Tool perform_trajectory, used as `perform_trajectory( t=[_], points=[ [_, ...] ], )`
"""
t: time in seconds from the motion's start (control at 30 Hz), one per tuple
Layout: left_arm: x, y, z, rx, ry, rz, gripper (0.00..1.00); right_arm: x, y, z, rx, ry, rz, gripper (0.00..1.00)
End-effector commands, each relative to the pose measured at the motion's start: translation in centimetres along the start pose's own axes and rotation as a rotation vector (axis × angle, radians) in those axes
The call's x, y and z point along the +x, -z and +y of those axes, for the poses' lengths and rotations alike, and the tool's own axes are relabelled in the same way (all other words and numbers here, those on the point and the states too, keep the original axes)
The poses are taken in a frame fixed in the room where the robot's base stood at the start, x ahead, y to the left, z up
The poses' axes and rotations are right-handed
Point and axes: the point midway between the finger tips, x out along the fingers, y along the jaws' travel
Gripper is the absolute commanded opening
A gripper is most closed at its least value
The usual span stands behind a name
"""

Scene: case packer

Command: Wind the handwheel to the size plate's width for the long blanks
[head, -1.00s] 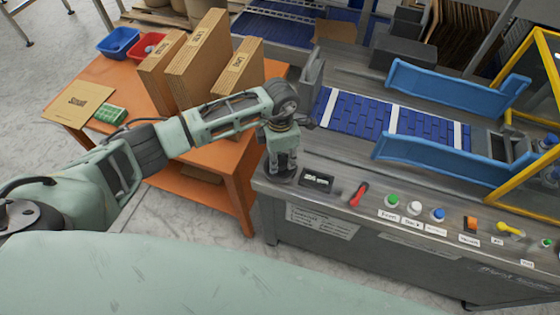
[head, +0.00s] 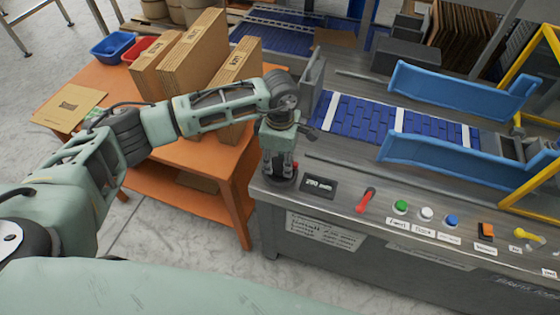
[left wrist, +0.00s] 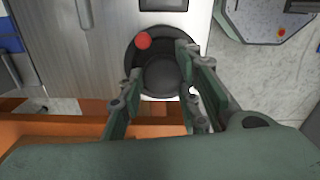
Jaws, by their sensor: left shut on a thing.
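The dark round handwheel (head: 281,182) sits at the near left corner of the machine top. My left gripper (head: 281,166) points down onto it and is shut on it. In the left wrist view the handwheel (left wrist: 130,57) lies between and beyond the fingers (left wrist: 158,78), and its red knob (left wrist: 143,41) shows at the upper left of the hub. The fingers hide part of the wheel. A small display (head: 319,186) beside it shows a number in mm, too blurred to read surely. The size plate (head: 318,228) is on the machine's front; its lines are not legible. My right gripper is out of view.
A red lever (head: 366,199) and several coloured buttons (head: 426,214) lie right of the display. Blue guide rails (head: 455,162) flank the conveyor (head: 365,122). The orange table (head: 205,205) at left bears upright cardboard blanks (head: 195,60), a red bin and a blue bin.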

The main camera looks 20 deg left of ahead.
Motion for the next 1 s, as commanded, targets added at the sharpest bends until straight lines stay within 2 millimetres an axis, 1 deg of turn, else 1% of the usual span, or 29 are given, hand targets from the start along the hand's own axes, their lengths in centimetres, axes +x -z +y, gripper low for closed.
perform_trajectory(
  t=[0.03,0.27,0.3,0.43,0.47,0.77,0.87,0.97,1.0],
  points=[
    [-0.5,0.2,0.8,-0.006,-0.02,-0.001,0.05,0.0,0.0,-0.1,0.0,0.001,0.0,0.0],
    [-0.6,0.1,0.8,-0.007,-0.02,-0.003,0.05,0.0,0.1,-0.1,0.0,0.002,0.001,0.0],
    [-0.6,0.1,0.8,-0.007,-0.02,-0.003,0.32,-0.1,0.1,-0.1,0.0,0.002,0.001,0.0],
    [-0.5,0.1,0.7,-0.006,-0.019,-0.002,0.43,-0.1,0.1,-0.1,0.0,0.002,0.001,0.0],
    [-0.5,0.1,0.7,-0.006,-0.018,-0.002,0.45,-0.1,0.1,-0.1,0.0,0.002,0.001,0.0],
    [-0.5,0.0,0.4,-0.002,-0.011,-0.001,0.45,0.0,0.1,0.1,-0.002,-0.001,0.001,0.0],
    [-1.5,0.0,0.4,-0.001,-0.012,-0.003,0.45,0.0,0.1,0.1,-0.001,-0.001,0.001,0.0],
    [-3.2,0.0,0.4,-0.001,-0.014,-0.002,0.45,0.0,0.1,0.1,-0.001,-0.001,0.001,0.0],
    [-4.1,0.0,0.5,-0.002,-0.015,-0.002,0.45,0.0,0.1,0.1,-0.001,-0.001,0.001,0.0]
  ],
)
